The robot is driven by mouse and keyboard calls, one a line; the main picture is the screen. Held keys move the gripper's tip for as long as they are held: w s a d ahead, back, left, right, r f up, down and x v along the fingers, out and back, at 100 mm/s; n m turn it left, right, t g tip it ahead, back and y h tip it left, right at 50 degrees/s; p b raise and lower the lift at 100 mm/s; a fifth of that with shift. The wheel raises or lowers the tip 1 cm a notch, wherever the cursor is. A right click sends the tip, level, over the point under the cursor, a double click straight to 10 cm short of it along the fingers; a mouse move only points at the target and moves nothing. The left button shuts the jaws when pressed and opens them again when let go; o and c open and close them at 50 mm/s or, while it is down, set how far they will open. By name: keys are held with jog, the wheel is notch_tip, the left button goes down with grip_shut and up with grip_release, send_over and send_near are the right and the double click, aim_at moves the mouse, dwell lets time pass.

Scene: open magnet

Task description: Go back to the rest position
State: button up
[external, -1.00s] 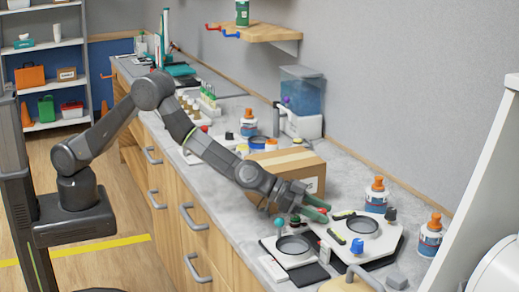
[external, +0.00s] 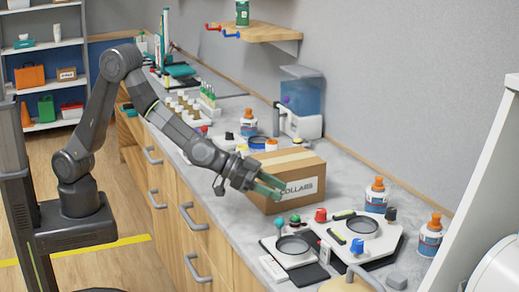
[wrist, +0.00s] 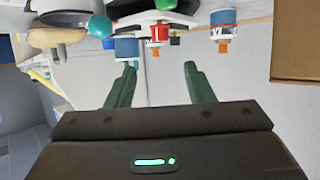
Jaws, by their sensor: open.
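My gripper (external: 273,189) is open and empty, in the air over the counter's front side, in front of the cardboard box (external: 300,188). Its two green fingers stand apart with nothing between them in the wrist view (wrist: 160,78). My arm is bent upward at the elbow and reaches down to the right over the counter edge. The box also shows at the right of the wrist view (wrist: 295,40).
Right of my gripper are a plate with a dark ring (external: 292,246), a red knob (external: 320,215), a green knob (external: 295,218) and a blue knob (external: 357,246). Orange-capped bottles (external: 376,196) stand behind. Drawer handles (external: 194,216) stick out in front. The floor (external: 130,262) beside my base looks clear.

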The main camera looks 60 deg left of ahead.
aim_at(321, 210)
dwell(0.7)
jog(key=p+x, duration=0.2)
jog(key=x, duration=1.1)
jog(key=shift+w+d+f+p, duration=0.15)
jog(key=shift+w+p, duration=0.15)
jog(key=shift+p, duration=0.1)
jog(key=shift+s, duration=0.1)
jog(key=shift+s+a+r+b, duration=0.25)
jog(key=shift+s+a+b, duration=0.1)
jog(key=shift+s+a, duration=0.05)
jog(key=b+v, duration=0.2)
jog(key=v, duration=1)
jog(key=p+x, duration=0.3)
jog(key=x, duration=1)
jog(key=shift+w+d, duration=0.15)
jog(key=shift+w, duration=0.05)
jog(key=shift+s+r+p, duration=0.1)
jog(key=shift+r+p, duration=0.1)
jog(key=shift+p, duration=0.85)
jog(key=shift+n+y+p, duration=0.3)
jog(key=shift+p, duration=0.1)
jog(key=shift+t+y+p, duration=0.3)
jog(key=shift+t+p, duration=0.1)
jog(key=shift+p, duration=0.45)
